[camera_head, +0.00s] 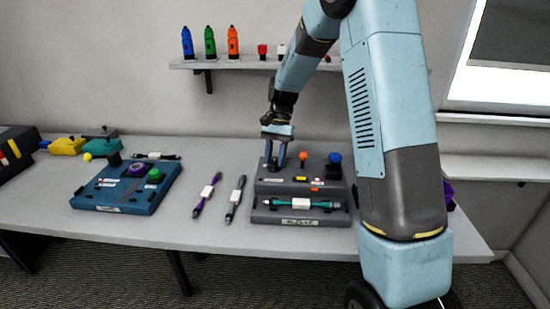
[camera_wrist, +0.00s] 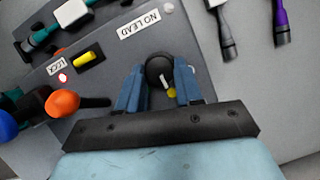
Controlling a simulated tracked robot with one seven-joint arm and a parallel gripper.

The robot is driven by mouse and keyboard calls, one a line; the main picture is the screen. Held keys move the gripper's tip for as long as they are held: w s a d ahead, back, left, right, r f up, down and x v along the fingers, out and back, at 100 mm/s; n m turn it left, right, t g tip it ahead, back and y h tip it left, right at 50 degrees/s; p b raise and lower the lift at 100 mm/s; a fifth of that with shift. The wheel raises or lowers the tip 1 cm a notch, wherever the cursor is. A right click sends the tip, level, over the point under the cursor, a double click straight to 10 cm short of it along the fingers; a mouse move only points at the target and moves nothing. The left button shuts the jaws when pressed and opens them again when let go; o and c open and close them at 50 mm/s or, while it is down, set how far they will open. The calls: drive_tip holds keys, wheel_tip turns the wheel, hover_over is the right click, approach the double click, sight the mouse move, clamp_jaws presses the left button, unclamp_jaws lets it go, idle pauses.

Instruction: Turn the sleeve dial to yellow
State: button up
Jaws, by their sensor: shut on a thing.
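The dial (camera_wrist: 158,68) is a round black knob with a white pointer line on the dark grey sleeve station (camera_head: 340,219). My gripper (camera_wrist: 159,74) is shut on the dial, one blue finger on each side of it. In the wrist view a yellow dot (camera_wrist: 171,92) shows beside the knob, and the white line points roughly toward it. Other dial marks are hidden by the knob and fingers. In the head view my gripper (camera_head: 276,162) reaches down onto the station's back left; the dial is not clear there.
The station also bears an orange knob (camera_wrist: 62,103), a blue knob (camera_head: 335,158), a yellow block (camera_wrist: 88,57), a red light (camera_wrist: 63,78) and a teal cable (camera_head: 280,202). A purple cable (camera_head: 207,194) and a grey cable (camera_head: 235,199) lie left of it. A blue station (camera_head: 107,204) stands farther left.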

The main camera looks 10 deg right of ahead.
drive_tip(key=shift+w, duration=0.1)
drive_tip(key=o, duration=1)
drive_tip(key=shift+o, duration=0.2)
drive_tip(key=v, duration=1.3)
drive_tip(key=shift+r, duration=0.3)
drive_tip(key=shift+d, duration=0.15)
